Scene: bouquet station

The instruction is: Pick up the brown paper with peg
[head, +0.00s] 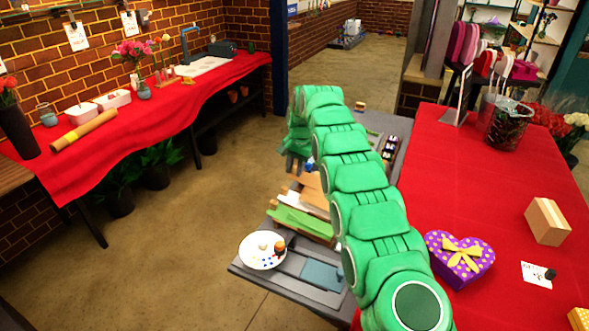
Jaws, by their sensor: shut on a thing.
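My gripper (293,163) hangs from the far end of my green arm, above the grey low table. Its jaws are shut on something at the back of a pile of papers. Brown paper (309,181) shows just below and right of the jaws, with a small blue thing, perhaps the peg (309,164), at its upper edge. It appears to be what the jaws hold, but the grip itself is too small to see clearly. My arm hides the right part of the pile.
A green wrap (301,222) and a white plate with small items (262,250) lie on the grey table (290,282). The red-covered table (480,190) at right holds a purple heart box (460,258) and a wooden block (547,221).

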